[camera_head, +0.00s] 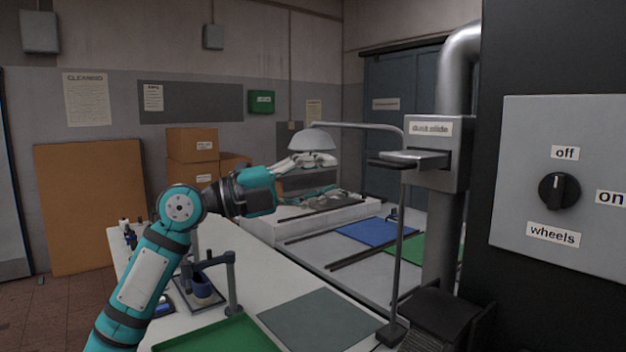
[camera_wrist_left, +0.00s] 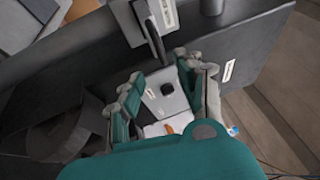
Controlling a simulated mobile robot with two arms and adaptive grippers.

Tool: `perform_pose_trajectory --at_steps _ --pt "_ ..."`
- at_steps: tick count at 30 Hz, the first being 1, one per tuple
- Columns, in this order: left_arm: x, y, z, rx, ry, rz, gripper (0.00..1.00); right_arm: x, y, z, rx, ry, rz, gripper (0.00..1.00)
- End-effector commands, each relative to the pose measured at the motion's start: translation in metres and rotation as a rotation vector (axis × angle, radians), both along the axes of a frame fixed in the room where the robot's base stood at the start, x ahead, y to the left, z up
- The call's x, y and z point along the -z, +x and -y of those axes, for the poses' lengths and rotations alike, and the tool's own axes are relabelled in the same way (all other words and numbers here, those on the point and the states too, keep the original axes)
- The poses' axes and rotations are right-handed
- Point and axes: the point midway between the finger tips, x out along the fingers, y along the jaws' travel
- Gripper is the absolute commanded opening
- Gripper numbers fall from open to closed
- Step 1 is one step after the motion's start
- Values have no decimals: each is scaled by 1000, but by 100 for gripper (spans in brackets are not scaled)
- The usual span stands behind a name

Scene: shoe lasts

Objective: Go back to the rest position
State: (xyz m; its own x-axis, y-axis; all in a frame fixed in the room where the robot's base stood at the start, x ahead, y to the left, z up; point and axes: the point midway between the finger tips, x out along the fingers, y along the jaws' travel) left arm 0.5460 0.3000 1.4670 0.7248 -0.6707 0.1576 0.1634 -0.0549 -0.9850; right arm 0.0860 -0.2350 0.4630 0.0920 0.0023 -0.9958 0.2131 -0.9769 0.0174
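My left arm comes in from the left over the white bench. Its gripper (camera_head: 318,160) is held in the air, overlapping the grey lamp shade (camera_head: 312,140) in the head view; I cannot tell how far apart they are. In the left wrist view the two fingers of the gripper (camera_wrist_left: 168,76) stand apart with nothing held between them. A grey switch panel (camera_head: 530,240) with a black knob (camera_head: 560,191) is at the right in the head view. The knob points up at "off". The panel (camera_wrist_left: 153,101) also shows beyond the open fingers. My right gripper is not in view.
The "dust slide" box (camera_head: 432,180) and its metal pipe stand right of the gripper. A thin lamp post (camera_head: 400,250) rises from the bench. A green tray (camera_head: 215,337), a dark mat (camera_head: 315,318) and a small stand (camera_head: 231,280) are on the bench (camera_head: 268,275).

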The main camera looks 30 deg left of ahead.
Motion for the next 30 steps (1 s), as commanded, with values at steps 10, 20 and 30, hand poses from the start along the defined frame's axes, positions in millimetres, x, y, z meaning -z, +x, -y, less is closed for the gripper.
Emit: perform_pose_trajectory --at_steps 10,20,30 --pt "2 -11 -10 1 1 1 36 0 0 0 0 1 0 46" --pt "2 -11 -10 1 1 1 36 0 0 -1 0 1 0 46" --pt "121 18 26 -12 -28 -315 36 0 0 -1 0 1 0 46"
